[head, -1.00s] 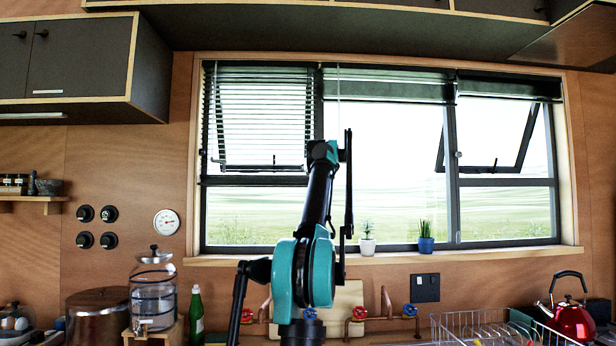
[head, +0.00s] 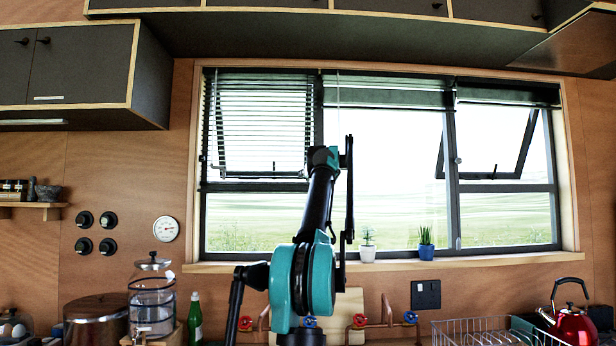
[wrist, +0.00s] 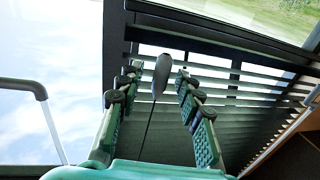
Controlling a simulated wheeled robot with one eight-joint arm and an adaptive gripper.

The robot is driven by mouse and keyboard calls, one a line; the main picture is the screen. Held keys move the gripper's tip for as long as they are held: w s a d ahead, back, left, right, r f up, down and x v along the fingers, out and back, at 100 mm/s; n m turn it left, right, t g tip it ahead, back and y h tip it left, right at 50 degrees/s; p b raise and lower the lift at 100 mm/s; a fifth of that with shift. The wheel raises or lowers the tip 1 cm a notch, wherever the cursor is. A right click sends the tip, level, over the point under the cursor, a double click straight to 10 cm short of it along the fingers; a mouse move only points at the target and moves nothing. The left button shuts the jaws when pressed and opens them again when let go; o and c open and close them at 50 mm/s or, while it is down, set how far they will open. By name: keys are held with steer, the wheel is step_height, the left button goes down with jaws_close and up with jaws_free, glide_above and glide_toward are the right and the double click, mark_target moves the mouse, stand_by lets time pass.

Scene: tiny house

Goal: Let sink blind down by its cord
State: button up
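The left blind (head: 262,120) hangs lowered over the upper left pane, its slats spread. The middle blind (head: 385,97) and the right blind (head: 508,95) are gathered at the top. A thin pale cord (head: 337,95) hangs by the middle blind, its lower part lost behind my arm. In the wrist view, a dark cord pull (wrist: 162,74) on a thin cord lies between the fingers of my gripper (wrist: 158,80). The fingers stand apart, with gaps on both sides of the pull. Dark slats (wrist: 240,110) show beyond them. My gripper is not clear in the head view.
Two potted plants (head: 367,247) (head: 426,244) stand on the window sill. Upper cabinets (head: 85,70) overhang at left and along the top. A dish rack (head: 490,333), red kettle (head: 572,322) and glass dispenser (head: 152,298) stand on the counter below.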

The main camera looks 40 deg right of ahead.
steer(key=v, duration=1.1)
steer(key=shift+f, duration=0.1)
steer(key=s+a+f+t+h, duration=0.1)
steer(key=s+f+t, duration=0.3)
steer(key=f, duration=0.2)
steer(key=x, duration=1.7)
steer(key=shift+w+r, duration=0.1)
steer(key=shift+w, duration=0.05)
jaws_close()
